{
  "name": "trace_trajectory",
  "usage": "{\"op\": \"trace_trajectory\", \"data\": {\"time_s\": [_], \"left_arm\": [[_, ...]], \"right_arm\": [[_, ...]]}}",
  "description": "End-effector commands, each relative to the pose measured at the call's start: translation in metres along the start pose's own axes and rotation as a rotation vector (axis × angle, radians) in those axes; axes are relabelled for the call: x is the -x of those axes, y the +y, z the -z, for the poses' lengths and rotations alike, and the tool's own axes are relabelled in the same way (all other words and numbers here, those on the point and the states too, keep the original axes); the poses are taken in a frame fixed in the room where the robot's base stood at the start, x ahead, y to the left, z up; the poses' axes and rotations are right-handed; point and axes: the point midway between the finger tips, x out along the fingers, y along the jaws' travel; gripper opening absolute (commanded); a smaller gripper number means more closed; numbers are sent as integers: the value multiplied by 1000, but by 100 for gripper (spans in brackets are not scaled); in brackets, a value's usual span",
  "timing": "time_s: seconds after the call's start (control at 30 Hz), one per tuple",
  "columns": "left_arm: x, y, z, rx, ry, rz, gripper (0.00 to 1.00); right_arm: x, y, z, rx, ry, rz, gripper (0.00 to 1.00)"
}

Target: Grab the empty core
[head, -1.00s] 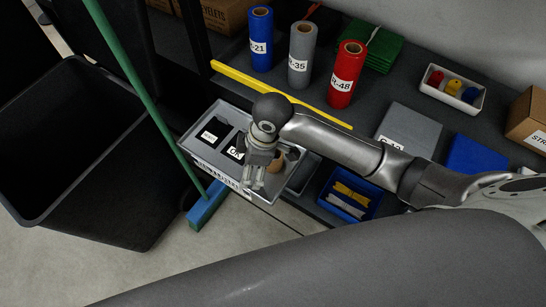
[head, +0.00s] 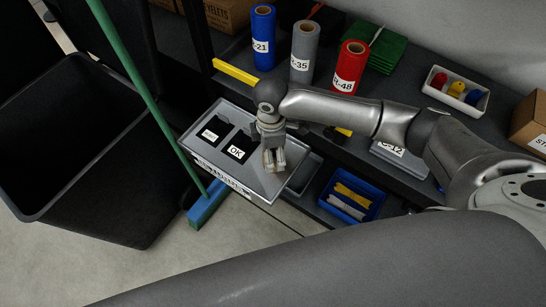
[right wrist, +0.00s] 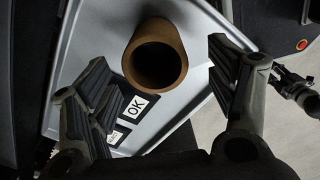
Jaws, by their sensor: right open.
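The empty core is a brown cardboard tube (right wrist: 155,55). In the right wrist view it stands in a grey tray with its open end toward the camera, between my spread fingers and apart from both. My right gripper (right wrist: 165,85) is open and empty. In the head view my right gripper (head: 273,160) is over the right part of the tray (head: 262,186) and hides most or all of the core. A jointed metal part (right wrist: 295,88) at the right edge of the wrist view may be my left gripper; its fingers cannot be made out.
Blue (head: 262,40), grey (head: 303,52) and red (head: 348,68) rolls stand on the shelf behind. A green pole (head: 135,75) and black bin (head: 85,150) are left. A blue box (head: 350,195) is right.

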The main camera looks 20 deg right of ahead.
Motion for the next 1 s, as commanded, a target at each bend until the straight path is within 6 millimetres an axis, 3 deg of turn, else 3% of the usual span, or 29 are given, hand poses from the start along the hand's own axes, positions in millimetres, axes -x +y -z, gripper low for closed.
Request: {"op": "trace_trajectory", "data": {"time_s": [0.27, 0.57, 0.9, 1.0], "left_arm": [[-2, -2, -2, 0, -2, 2, 40], [-2, -2, -2, 0, -2, 2, 40], [-2, -2, -2, 0, -3, 2, 40], [-2, -2, -2, -1, -3, 2, 40]], "right_arm": [[-40, 3, -6, -1, -2, 2, 78], [-45, 3, -5, 0, -1, 0, 78], [-45, 3, -5, 0, -1, 0, 35], [-45, 3, -5, 0, -1, 0, 32]]}}
